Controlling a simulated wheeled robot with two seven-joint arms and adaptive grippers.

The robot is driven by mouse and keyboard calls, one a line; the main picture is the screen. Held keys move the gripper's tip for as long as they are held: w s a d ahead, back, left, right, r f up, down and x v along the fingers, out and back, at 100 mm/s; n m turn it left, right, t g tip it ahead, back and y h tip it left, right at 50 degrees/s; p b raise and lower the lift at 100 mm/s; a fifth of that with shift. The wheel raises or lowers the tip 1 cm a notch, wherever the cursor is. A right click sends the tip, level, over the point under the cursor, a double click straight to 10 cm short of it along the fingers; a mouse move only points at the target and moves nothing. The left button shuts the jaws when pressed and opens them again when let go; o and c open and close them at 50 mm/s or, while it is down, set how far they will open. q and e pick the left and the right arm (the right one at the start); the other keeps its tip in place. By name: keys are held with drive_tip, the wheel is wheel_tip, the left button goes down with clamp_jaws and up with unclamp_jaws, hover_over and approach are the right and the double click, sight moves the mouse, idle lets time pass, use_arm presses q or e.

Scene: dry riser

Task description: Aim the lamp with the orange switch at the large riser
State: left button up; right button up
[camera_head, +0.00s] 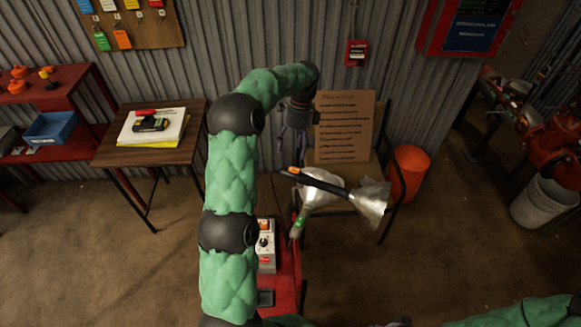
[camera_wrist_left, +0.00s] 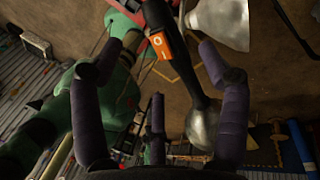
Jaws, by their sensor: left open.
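The lamp with the orange switch (camera_head: 295,170) has a black handle and a silver shade (camera_head: 372,203) at its right end. It lies across a second silver lamp with a green switch (camera_head: 299,222), near a chair-like frame. My left gripper (camera_head: 291,145) is open, purple-fingered and empty, just above the black handle's switch end. In the left wrist view the orange switch (camera_wrist_left: 162,45) shows beyond and between the spread fingers (camera_wrist_left: 155,75), apart from them. Red pipework (camera_head: 550,140) stands at the right edge; I cannot tell which part is the large riser. My right gripper is out of view.
A cardboard sign (camera_head: 345,125) leans behind the lamps, with an orange bucket (camera_head: 408,170) to its right. A red stand with a switch box (camera_head: 266,245) is below. A wooden table (camera_head: 110,150) is at left. Open floor lies right of the lamps.

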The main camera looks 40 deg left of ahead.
sight(291, 168)
use_arm(q)
drive_tip(key=b+x, duration=0.3)
drive_tip(key=x, duration=0.7)
drive_tip(key=shift+s+d+r, duration=0.1)
